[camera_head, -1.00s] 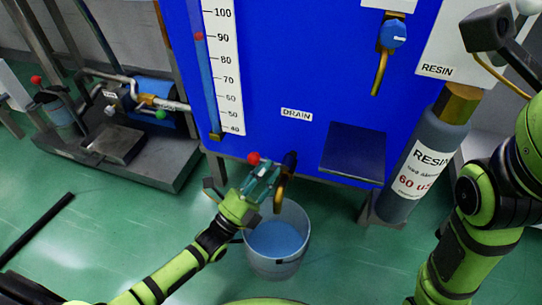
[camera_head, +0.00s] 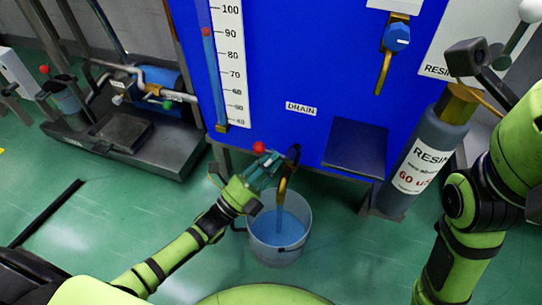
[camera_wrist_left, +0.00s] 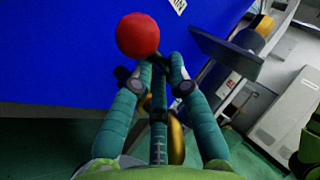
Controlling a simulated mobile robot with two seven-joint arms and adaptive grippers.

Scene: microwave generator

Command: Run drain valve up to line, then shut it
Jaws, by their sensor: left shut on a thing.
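The drain valve's red lever ball (camera_head: 259,147) sits below the DRAIN label on the blue tank; it also shows in the left wrist view (camera_wrist_left: 138,35). My left gripper (camera_head: 272,164) is shut on the valve lever beneath the ball, its teal fingers on both sides of it. The brass spout (camera_head: 284,181) hangs beside the fingers, and a blue stream (camera_head: 279,215) falls from it into the bucket (camera_head: 262,250). The level gauge (camera_head: 215,90) has a red mark (camera_head: 206,31) near 90; its exact liquid level is too small to read. My right gripper is not in view.
A grey RESIN cylinder (camera_head: 418,165) stands right of the tank. A dark shelf (camera_head: 355,147) juts from the tank's front. A blue-handled tap (camera_head: 396,37) is above it. A pump skid (camera_head: 150,150) is at left.

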